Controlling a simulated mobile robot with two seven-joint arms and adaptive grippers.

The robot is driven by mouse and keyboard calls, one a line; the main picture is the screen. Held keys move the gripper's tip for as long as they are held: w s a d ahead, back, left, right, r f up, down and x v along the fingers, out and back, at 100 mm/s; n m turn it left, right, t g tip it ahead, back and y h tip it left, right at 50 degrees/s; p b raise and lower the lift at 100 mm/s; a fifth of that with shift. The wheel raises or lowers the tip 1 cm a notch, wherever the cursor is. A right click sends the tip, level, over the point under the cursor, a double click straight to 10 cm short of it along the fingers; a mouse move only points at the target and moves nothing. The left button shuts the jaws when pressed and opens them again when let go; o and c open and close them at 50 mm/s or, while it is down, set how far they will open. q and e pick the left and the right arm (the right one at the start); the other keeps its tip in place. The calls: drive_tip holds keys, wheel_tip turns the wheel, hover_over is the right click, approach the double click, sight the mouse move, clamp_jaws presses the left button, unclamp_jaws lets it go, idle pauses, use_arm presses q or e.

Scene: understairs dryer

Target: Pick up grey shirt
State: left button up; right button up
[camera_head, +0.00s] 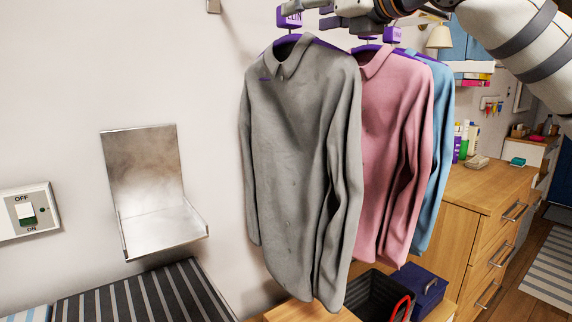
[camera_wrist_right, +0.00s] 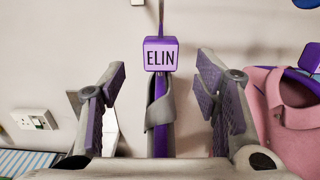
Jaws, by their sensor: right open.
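The grey shirt (camera_head: 300,160) hangs from a purple hanger (camera_head: 286,40) at the front of a row of shirts in the head view. Its hanger carries a purple block marked ELIN (camera_wrist_right: 160,54), centred in the right wrist view. My right gripper (camera_head: 318,12) comes in from the top right and is at the top of this hanger. In the right wrist view my right gripper (camera_wrist_right: 160,90) is open, with one finger on each side of the hanger and a clear gap to it. The grey shirt's collar (camera_wrist_right: 158,115) shows between the fingers. My left gripper is not in view.
A pink shirt (camera_head: 395,150) and a blue shirt (camera_head: 440,130) hang close behind the grey one. A metal bracket (camera_head: 150,190) and a switch (camera_head: 27,211) are on the left wall. A wooden drawer unit (camera_head: 480,205) stands right, with a dark crate (camera_head: 375,295) below the shirts.

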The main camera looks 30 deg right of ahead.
sight(295, 17)
drive_tip(key=w, duration=0.6)
drive_tip(key=shift+a, duration=0.2)
drive_tip(key=shift+s, duration=0.1)
clamp_jaws()
